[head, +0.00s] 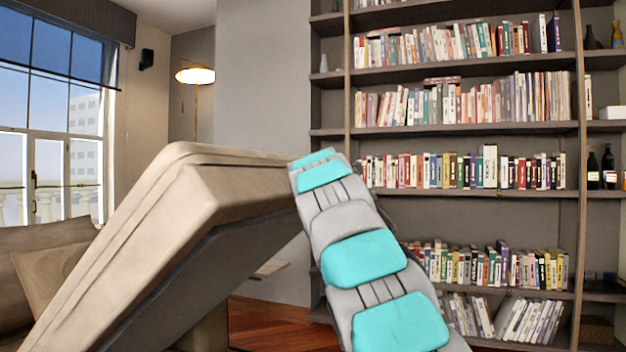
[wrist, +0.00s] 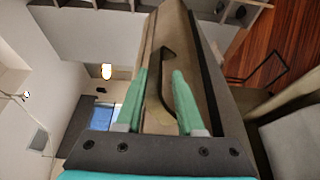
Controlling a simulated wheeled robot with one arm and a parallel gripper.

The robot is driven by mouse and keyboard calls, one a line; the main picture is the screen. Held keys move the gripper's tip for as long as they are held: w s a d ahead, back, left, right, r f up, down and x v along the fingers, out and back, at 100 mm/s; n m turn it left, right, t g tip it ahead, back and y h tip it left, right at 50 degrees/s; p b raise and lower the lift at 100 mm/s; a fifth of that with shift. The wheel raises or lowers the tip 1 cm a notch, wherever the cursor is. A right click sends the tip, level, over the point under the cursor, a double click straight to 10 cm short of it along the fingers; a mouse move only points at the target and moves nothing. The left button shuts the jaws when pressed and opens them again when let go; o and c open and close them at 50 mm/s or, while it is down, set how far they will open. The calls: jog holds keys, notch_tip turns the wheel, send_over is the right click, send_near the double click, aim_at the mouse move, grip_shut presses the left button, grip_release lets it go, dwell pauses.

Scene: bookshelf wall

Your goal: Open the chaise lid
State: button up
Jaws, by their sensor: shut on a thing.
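The beige chaise lid (head: 232,192) stands tilted steeply up in the head view, with its far edge raised and its darker underside showing. In the wrist view the lid (wrist: 165,25) runs away between and beyond the fingers. In the head view my arm reaches the lid's raised right corner, and the fingertips are hidden there.
A bookshelf (head: 448,130) full of books stands behind and to the right. A beige cushion (head: 55,270) lies at the left, near the window. Bare wooden floor (head: 270,330) shows beneath the raised lid.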

jog(key=shift+s+d+b, duration=0.15)
jog(key=shift+s+b, duration=0.3)
jog(key=shift+s, duration=2.15)
jog(key=s+d+f+m+g+h, duration=0.2)
jog(key=s+d+f+m+g, duration=0.25)
jog(key=d+f, duration=0.5)
jog(key=s+d+f+m+g+h, duration=0.25)
jog(key=s+d+f+m, duration=0.35)
jog(key=f, duration=0.6)
jog(key=s+d+f+m+g+y, duration=0.1)
jog(key=s+d+f+m+g, duration=0.15)
jog(key=s+f, duration=0.5)
jog(key=s+d+f+m+g, duration=0.1)
jog(key=s+d+f+g, duration=0.2)
jog(key=s+f, duration=0.5)
jog(key=s+f+m+g, duration=0.1)
jog(key=s+f+g, duration=0.1)
jog(key=s+f, duration=0.3)
jog(key=s+a+f+m+g+y, duration=0.1)
jog(key=s+f, duration=0.5)
jog(key=s, duration=0.7)
jog(key=s+a+f+m+g+y, duration=0.1)
jog(key=s+f+m+g, duration=0.2)
jog(key=s+f, duration=0.3)
jog(key=s+g, duration=0.1)
jog(key=s, duration=0.2)
jog(key=shift+s, duration=0.25)
jog(key=shift+w+a, duration=0.1)
jog(key=shift+a, duration=0.1)
